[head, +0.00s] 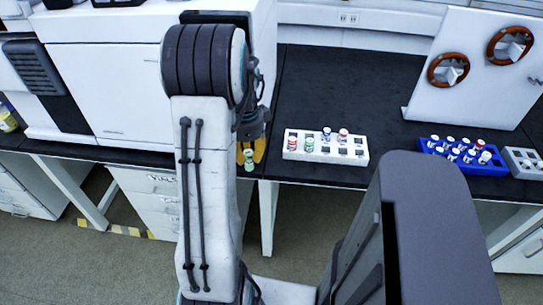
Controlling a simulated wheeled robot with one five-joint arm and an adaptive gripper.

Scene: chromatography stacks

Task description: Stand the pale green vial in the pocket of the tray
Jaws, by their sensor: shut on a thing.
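My gripper (250,155), with yellow fingers, is shut on the pale green vial (249,161). The vial hangs roughly upright at the front edge of the dark bench, left of the white tray. My own arm covers part of the gripper. The white tray (286,151) lies on the bench just right of the gripper, apart from the vial. It has two rows of square pockets. Several vials stand in it, with red, green and bluish colours, and several pockets, mostly in the front row, look empty and dark.
A large white instrument (110,80) fills the left. Bare bench (340,90) lies behind the white tray.

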